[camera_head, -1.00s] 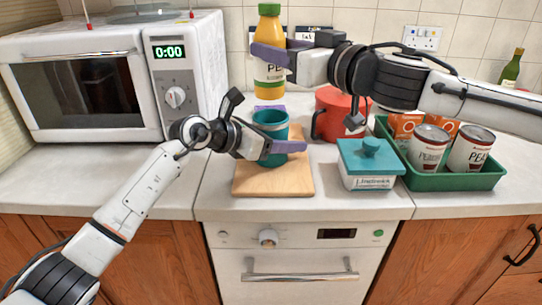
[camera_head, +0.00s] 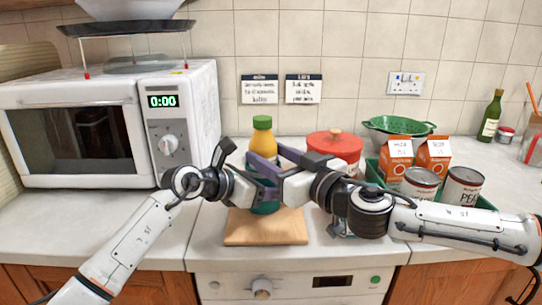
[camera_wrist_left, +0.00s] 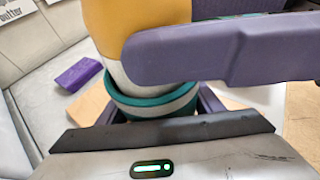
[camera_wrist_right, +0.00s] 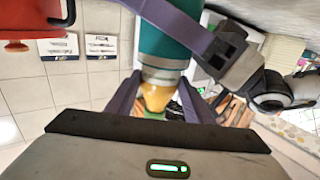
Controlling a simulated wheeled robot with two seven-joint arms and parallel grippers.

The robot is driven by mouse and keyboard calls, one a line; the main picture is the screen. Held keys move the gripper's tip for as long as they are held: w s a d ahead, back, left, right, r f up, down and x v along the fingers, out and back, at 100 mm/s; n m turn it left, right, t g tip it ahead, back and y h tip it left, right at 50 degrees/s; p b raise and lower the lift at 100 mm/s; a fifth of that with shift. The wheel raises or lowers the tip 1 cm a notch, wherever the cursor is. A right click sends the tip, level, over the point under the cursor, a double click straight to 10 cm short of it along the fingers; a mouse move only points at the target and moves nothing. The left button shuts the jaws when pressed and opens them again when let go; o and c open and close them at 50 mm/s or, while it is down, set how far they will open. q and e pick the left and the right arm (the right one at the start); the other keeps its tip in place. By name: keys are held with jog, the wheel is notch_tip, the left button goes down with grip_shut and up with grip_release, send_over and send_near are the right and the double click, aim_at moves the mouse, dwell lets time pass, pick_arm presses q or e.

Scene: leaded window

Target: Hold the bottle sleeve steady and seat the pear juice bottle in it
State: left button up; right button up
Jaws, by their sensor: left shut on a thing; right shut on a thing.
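The pear juice bottle (camera_head: 262,138), yellow with a green cap, is upright, its lower end inside the mouth of the teal bottle sleeve (camera_head: 266,207). In the left wrist view the bottle (camera_wrist_left: 127,25) enters the sleeve's rim (camera_wrist_left: 150,108); how deep it sits is hidden. My left gripper (camera_head: 256,188) is shut on the sleeve. My right gripper (camera_head: 268,162) is shut on the bottle, just above the left one. The right wrist view shows the sleeve (camera_wrist_right: 163,45) and the bottle (camera_wrist_right: 156,97) upside down, in line with each other.
A wooden board (camera_head: 265,232) lies below the sleeve. A red pot (camera_head: 335,146) stands close behind my right gripper. A green tray with cartons (camera_head: 396,155) and cans (camera_head: 463,186) is at the right. A microwave (camera_head: 180,110) stands at the left. A purple block (camera_wrist_left: 78,74) lies near the sleeve.

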dwell(0.3)
jog(key=shift+f, duration=0.45)
jog(key=o, duration=1.3)
jog(key=shift+r, duration=0.6)
jog(key=v, duration=1.2)
jog(key=shift+f, duration=0.1)
pick_arm(q)
jog(key=o, duration=1.1)
